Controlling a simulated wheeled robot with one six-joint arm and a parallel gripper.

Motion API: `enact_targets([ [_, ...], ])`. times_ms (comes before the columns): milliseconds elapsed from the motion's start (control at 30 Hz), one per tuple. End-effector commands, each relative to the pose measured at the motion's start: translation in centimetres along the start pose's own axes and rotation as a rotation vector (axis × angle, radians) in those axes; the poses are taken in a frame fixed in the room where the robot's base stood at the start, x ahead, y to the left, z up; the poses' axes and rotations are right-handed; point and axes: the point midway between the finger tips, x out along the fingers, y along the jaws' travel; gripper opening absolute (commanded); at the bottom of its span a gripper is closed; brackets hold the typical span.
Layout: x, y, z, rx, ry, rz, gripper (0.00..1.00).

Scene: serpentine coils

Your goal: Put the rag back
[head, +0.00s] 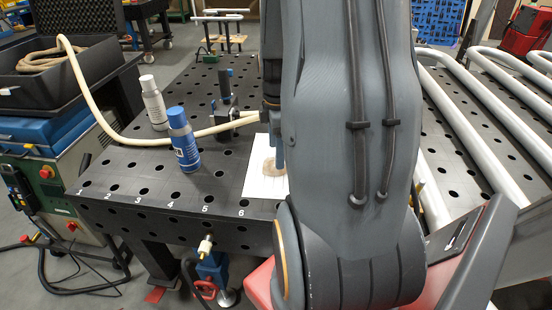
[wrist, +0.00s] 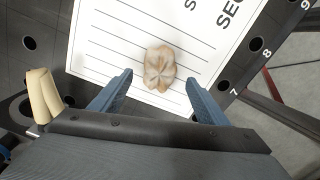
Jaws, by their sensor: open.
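The rag (wrist: 159,68) is a crumpled brown and whitish bundle lying on a white printed sheet (wrist: 105,43) on the dark perforated table. In the head view the rag (head: 269,166) shows on the sheet (head: 262,187), partly hidden by my arm. My gripper (wrist: 158,92) has its two blue fingers spread wide in the wrist view. The rag is ahead of the fingertips, between their lines, and nothing is held. I cannot tell the height of the fingers above the sheet.
A blue spray can (head: 184,142) and a white can (head: 153,103) stand left of the sheet. Bent grey tubes (head: 480,105) lie on the right. The table's numbered front edge is clear.

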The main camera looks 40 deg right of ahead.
Motion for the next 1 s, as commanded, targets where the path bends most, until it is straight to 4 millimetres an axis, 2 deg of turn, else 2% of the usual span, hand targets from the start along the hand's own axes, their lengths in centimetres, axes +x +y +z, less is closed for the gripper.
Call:
enact_targets([
  [200, -3.9, 0.2, 0.0, 0.0, 0.0, 0.005, 0.69],
  [400, -6.6, 0.1, 0.0, 0.0, 0.0, 0.002, 0.69],
  [533, -7.5, 0.1, 0.0, 0.0, 0.0, 0.001, 0.69],
  [733, -7.8, -0.2, -0.5, 0.012, 0.0, 0.0, 0.69],
  [867, -7.4, -1.1, -3.1, 0.104, 0.001, 0.011, 0.69],
  [1000, -6.7, -3.4, -8.0, 0.301, 0.01, 0.031, 0.69],
])
